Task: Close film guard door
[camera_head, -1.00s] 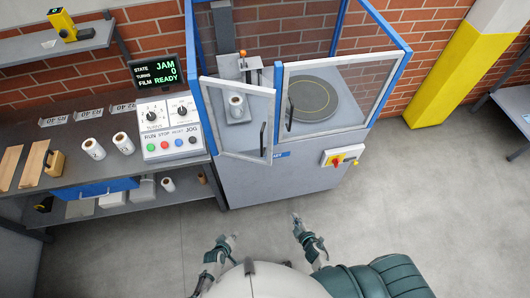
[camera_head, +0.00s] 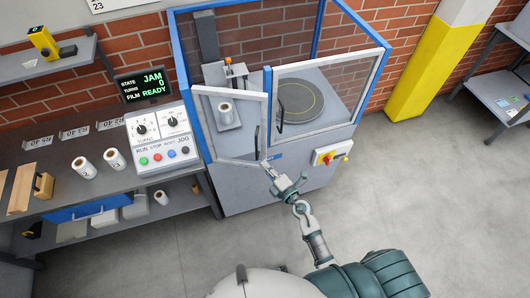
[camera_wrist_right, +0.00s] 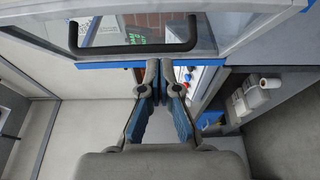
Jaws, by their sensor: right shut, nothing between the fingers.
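The film guard door (camera_head: 228,160) is a clear panel in a light grey frame at the front left of the blue-framed machine. It stands swung outward, ajar, beside the other front panel (camera_head: 330,62). Its dark handle (camera_head: 257,135) is near its free edge. My right gripper (camera_head: 265,166) is shut and empty at the door's lower free corner; I cannot tell if it touches. In the right wrist view, my closed fingertips (camera_wrist_right: 167,64) point at the machine, below a panel with a black handle (camera_wrist_right: 135,49). My left gripper is out of view.
A film roll (camera_head: 225,114) stands inside behind the door, and a round turntable (camera_head: 300,100) is to its right. The control box (camera_head: 163,140) and the shelf bench stand to the left. A red-knobbed switch box (camera_head: 328,156) is on the cabinet front.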

